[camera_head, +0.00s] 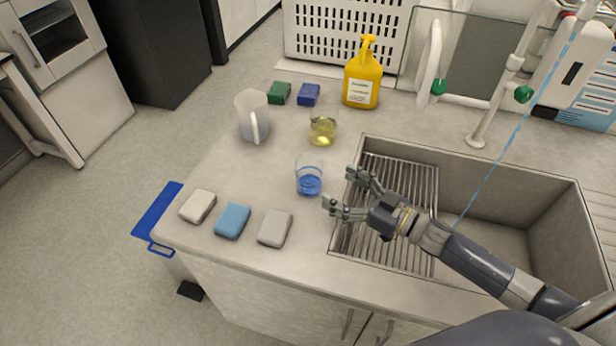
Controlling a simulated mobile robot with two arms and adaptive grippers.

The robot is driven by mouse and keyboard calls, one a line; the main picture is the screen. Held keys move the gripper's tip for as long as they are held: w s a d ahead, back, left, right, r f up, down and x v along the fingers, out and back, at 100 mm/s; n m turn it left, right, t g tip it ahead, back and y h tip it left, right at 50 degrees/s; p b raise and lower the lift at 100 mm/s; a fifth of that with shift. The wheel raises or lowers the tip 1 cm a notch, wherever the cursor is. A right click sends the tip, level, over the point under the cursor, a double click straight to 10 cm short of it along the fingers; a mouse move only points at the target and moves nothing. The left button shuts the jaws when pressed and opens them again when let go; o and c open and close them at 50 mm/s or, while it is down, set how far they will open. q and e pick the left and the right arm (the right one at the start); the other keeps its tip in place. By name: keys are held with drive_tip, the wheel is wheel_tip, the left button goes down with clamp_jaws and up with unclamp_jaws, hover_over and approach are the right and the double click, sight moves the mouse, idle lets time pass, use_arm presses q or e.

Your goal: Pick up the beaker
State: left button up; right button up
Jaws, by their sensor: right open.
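A clear glass beaker (309,181) with blue liquid stands upright on the counter, left of the sink. A second clear beaker (322,128) with yellow liquid stands behind it. My right gripper (341,190) is open and empty, just right of the blue-liquid beaker. Its fingers point left toward that beaker, with a small gap between them and the glass. My left gripper is not in view.
A sink (520,187) with a metal rack lies under my right arm. White, blue and grey sponges (233,221) lie at the counter's front. A pitcher (253,116), green and blue sponges (308,95) and a yellow bottle (362,76) stand behind.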

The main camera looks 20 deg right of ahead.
sight(299, 168)
drive_tip(key=x, duration=0.3)
drive_tip(key=shift+a+r, duration=0.25)
drive_tip(key=shift+w+a+f, duration=0.1)
drive_tip(key=shift+w+a, duration=0.05)
drive_tip(key=shift+w+a+p, duration=0.2)
drive_tip(key=shift+w+p, duration=0.1)
drive_tip(key=shift+p, duration=0.15)
drive_tip(key=x, duration=0.1)
drive_tip(key=p+x, duration=0.1)
drive_tip(key=x, duration=0.1)
drive_tip(key=shift+a+r, duration=0.2)
drive_tip(key=shift+a, duration=0.2)
drive_tip(key=shift+w+a+f, duration=0.15)
drive_tip(key=shift+w+a, duration=0.15)
drive_tip(key=shift+w, duration=0.15)
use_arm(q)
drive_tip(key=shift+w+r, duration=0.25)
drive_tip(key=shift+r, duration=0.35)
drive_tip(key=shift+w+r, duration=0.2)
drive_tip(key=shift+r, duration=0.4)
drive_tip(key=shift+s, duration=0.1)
use_arm(e)
drive_tip(key=c, duration=1.2)
